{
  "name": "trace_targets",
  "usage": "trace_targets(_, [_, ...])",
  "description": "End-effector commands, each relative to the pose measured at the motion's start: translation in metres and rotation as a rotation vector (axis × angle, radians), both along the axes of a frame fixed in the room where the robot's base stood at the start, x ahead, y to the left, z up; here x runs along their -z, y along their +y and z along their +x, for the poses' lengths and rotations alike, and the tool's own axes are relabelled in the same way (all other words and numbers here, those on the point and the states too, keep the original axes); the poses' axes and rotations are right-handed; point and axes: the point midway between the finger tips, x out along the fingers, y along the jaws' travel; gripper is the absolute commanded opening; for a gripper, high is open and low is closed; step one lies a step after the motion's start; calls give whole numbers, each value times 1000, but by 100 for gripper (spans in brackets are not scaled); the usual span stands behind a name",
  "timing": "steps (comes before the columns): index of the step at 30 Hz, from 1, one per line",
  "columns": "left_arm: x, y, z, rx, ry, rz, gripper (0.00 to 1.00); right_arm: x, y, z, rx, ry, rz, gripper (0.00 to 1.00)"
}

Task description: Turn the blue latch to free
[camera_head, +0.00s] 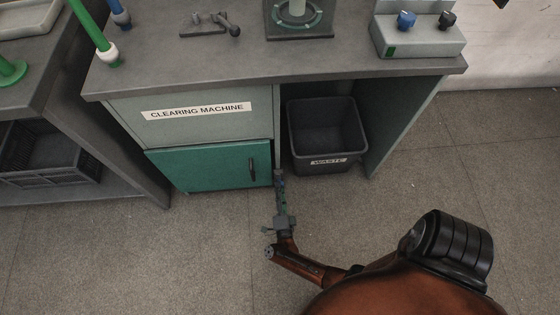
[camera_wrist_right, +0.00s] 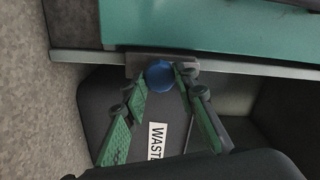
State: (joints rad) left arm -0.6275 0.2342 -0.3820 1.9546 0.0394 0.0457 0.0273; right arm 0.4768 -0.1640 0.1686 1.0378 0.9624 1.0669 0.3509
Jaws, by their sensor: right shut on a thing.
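The blue latch (camera_wrist_right: 160,75) shows in the right wrist view as a round blue knob on a grey plate at the edge of the clearing machine's cabinet, beside the green door (camera_wrist_right: 220,28). My right gripper (camera_wrist_right: 160,79) has its green-padded fingers on either side of the knob and is shut on it. In the head view my right gripper (camera_head: 280,178) is at the lower right edge of the green door (camera_head: 212,168) and hides the latch. How far the latch is turned cannot be told. My left gripper is not in view.
A dark waste bin (camera_head: 325,130) stands under the bench close to the right of my right gripper. The green door has a dark handle (camera_head: 252,168). The grey benchtop (camera_head: 180,72) overhangs the cabinet. A crate (camera_head: 50,155) stands at the left. The floor in front is clear.

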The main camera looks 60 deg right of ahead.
Motion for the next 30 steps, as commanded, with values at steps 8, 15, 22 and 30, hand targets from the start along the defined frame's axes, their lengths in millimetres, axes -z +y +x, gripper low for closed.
trace_targets(8, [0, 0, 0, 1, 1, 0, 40, 2, 0, -2, 2, -56, 52, 2])
trace_targets(15, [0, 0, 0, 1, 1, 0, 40, 2, 0, -2, 2, -67, 62, 2])
trace_targets(22, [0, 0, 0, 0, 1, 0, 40, 2, 0, -2, 3, -66, 61, 2])
trace_targets(30, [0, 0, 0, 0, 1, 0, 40, 1, 0, -1, 2, -67, 59, 43])
